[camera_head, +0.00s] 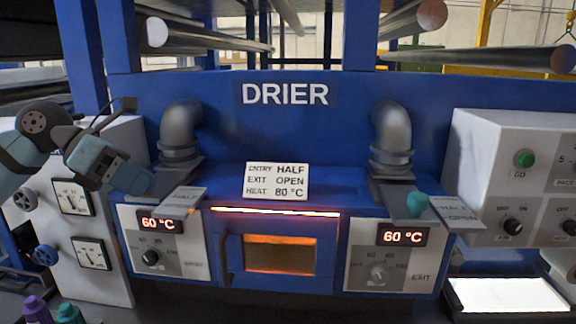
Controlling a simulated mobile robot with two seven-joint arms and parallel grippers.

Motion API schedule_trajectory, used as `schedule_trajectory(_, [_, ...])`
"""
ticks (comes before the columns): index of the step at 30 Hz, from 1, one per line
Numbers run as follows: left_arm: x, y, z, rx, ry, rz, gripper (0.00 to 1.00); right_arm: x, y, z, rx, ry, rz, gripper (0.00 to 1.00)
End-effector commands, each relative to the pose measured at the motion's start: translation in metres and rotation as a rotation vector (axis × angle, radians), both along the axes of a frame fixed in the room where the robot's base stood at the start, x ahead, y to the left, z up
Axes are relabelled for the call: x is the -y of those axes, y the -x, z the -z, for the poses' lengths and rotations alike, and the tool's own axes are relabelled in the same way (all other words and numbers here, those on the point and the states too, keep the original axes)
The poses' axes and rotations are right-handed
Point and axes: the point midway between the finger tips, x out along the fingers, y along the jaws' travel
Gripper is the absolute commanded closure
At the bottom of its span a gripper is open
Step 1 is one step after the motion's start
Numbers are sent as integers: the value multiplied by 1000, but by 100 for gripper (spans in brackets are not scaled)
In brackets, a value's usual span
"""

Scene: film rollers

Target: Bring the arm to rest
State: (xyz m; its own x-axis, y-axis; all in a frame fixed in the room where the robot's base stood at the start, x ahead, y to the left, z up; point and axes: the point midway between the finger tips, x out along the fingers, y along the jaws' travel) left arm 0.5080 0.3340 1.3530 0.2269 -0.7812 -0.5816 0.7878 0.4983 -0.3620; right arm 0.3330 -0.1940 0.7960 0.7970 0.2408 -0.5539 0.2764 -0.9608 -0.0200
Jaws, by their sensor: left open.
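My left arm comes in from the left side. The entry display (158,225) and exit display (403,236) both read 60 °C. My right gripper is not in view.
A teal knob (417,203) stands on the right damper plate (455,213). The oven window (280,254) glows orange. A white control box (515,150) stands at right, above a bright panel (507,295). Purple (36,308) and teal (69,313) objects are at lower left.

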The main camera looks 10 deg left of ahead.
Motion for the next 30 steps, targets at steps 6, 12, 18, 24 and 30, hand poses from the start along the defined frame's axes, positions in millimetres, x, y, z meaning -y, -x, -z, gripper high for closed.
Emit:
schedule_trajectory(6, [90, 0, 20, -127, 676, -15, 35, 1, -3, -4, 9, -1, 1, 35])
schedule_trajectory(12, [100, -12, 39, -361, 1295, -287, 35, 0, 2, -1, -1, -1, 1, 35])
schedule_trajectory(18, [67, -23, 118, -673, 1771, -800, 35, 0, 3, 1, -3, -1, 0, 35])
schedule_trajectory(24, [41, 17, 251, -1022, 1989, -1518, 35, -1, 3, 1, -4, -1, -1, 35])
schedule_trajectory(30, [42, 91, 346, -1269, 1915, -2119, 35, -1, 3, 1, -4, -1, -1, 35])
